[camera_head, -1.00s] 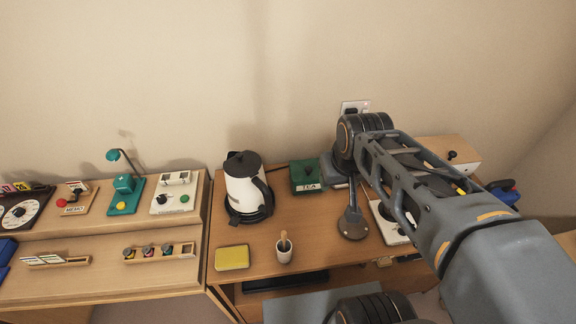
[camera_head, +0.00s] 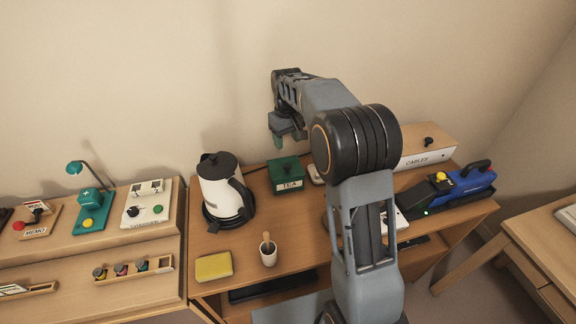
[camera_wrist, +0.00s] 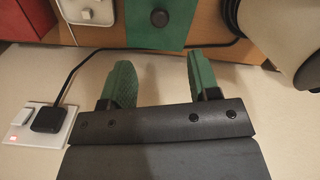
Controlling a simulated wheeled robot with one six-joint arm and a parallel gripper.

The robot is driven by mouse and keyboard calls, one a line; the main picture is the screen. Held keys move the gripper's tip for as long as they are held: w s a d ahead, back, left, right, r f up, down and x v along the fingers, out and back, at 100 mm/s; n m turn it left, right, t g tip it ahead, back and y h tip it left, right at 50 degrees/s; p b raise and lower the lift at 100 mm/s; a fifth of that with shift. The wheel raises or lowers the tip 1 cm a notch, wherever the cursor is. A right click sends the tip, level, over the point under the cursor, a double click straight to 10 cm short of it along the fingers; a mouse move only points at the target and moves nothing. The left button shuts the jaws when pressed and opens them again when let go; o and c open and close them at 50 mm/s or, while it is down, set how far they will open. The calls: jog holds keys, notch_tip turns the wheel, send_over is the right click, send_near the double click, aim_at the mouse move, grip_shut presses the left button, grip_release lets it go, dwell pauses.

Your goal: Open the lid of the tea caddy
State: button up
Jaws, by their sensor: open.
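The tea caddy (camera_head: 287,184) is a green box labelled TEA, standing at the back of the desk, right of the kettle. Its green lid (camera_wrist: 142,20) with a dark round knob (camera_wrist: 159,17) looks closed. In the wrist view the lid is at the top edge and cut off by it. My gripper (camera_wrist: 160,78) has green fingers, spread apart with nothing between them. In the head view my gripper (camera_head: 280,140) hangs above and slightly behind the caddy, near the wall, apart from the lid. My arm hides part of the desk to the right.
The white kettle (camera_head: 221,190) stands close left of the caddy. A CABLES box (camera_head: 428,156) is at the right. A wall socket with a plug (camera_wrist: 48,119) and cable shows in the wrist view.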

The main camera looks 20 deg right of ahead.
aim_at(288, 165)
notch_tip(288, 165, down, 11)
jog(key=shift+f, duration=0.15)
dwell(0.4)
jog(key=shift+c, duration=0.5)
grip_shut()
